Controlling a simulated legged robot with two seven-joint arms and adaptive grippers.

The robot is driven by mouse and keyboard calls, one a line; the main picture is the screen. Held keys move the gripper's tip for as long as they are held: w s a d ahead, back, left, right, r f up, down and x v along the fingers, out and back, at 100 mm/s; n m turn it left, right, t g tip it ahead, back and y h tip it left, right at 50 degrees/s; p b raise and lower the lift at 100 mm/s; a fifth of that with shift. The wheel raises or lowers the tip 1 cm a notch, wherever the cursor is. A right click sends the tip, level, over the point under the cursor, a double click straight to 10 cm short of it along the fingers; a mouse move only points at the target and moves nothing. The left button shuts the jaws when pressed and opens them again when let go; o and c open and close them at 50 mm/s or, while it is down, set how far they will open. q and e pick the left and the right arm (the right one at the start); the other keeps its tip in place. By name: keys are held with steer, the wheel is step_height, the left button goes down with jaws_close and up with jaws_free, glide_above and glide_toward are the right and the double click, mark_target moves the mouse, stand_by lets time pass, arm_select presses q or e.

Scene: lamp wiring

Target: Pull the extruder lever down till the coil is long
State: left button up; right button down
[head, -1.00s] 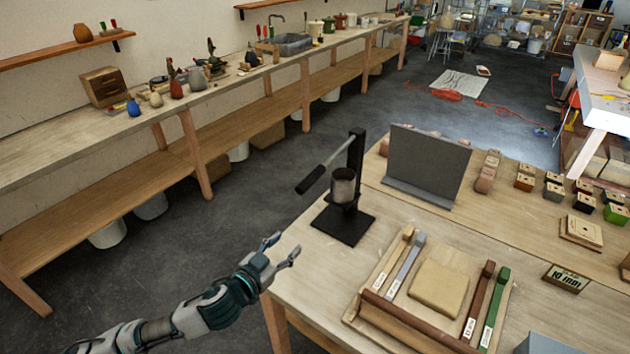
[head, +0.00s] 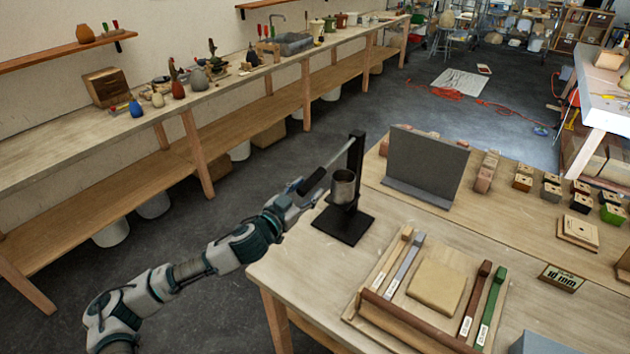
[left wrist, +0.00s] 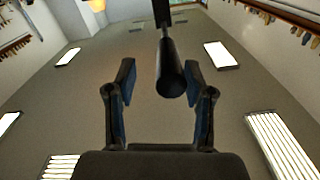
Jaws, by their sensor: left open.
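The extruder (head: 346,205) stands on the near left part of the table, with a black post, a dark base plate and a metal barrel (head: 344,185). Its lever (head: 328,170) slants down and left from the post to a black grip. My left gripper (head: 302,190) is at the grip end. In the left wrist view the lever grip (left wrist: 171,80) lies between the two open fingers (left wrist: 160,90), with gaps on both sides. I see no coil at the barrel. My right gripper is not in view.
A wooden tray (head: 362,318) with several labelled coloured bars and a clay slab (head: 437,287) lies right of the extruder. A grey upright board (head: 428,165) stands behind. A card (head: 562,278) reads 10 mm. Open floor lies left of the table.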

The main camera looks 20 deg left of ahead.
mark_target(312, 183)
arm_select(q)
steer(key=w, duration=0.3)
steer(key=shift+w+a+f, duration=0.1)
steer(key=shift+w+a, duration=0.05)
steer(key=shift+w, duration=0.05)
steer(key=shift+w+a, duration=0.2)
steer(key=shift+a, duration=0.05)
steer(key=shift+d, duration=0.55)
steer(key=c, duration=0.3)
steer(key=shift+d, duration=0.2)
jaws_close()
steer(key=shift+a, duration=0.15)
